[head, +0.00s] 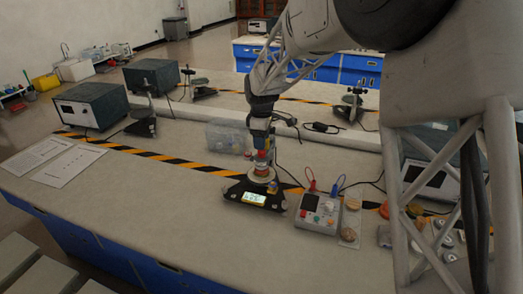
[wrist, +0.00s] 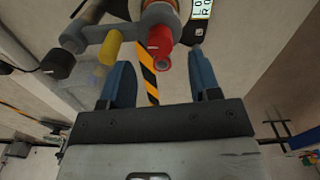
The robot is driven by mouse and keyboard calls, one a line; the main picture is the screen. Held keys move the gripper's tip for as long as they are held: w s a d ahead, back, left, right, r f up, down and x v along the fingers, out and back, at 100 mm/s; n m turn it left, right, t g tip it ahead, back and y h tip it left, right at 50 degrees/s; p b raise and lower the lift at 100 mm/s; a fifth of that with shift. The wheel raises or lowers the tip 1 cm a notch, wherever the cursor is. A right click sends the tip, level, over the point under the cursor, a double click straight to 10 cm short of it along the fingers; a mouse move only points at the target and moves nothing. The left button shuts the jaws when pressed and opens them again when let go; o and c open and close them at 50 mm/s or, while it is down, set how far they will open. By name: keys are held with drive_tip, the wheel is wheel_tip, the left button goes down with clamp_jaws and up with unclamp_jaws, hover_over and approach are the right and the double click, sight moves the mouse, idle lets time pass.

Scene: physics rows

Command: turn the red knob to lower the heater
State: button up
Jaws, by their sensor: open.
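The red knob (wrist: 160,45) shows in the wrist view, pointing toward the camera from a grey bracket on the apparatus. My gripper (wrist: 159,62) is open, with its two blue fingers apart on the left and right of the red knob. The knob's near end lies around the level of the fingertips; I cannot tell whether either finger touches it. In the head view my gripper (head: 261,138) is above the small apparatus with a black base (head: 234,190) and a lit display (head: 254,198). The knob is hard to make out there. The heater itself cannot be clearly told apart.
A yellow knob (wrist: 110,46) and a black knob (wrist: 57,64) sit left of the red knob. A grey meter box (head: 317,212) with leads stands right of the apparatus. A clear plastic bin (head: 226,138) stands behind it. The bench's left front is clear except for papers (head: 75,166).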

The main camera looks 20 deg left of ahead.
sight(262, 153)
drive_tip(key=shift+f, duration=2.3)
drive_tip(key=c, duration=0.9)
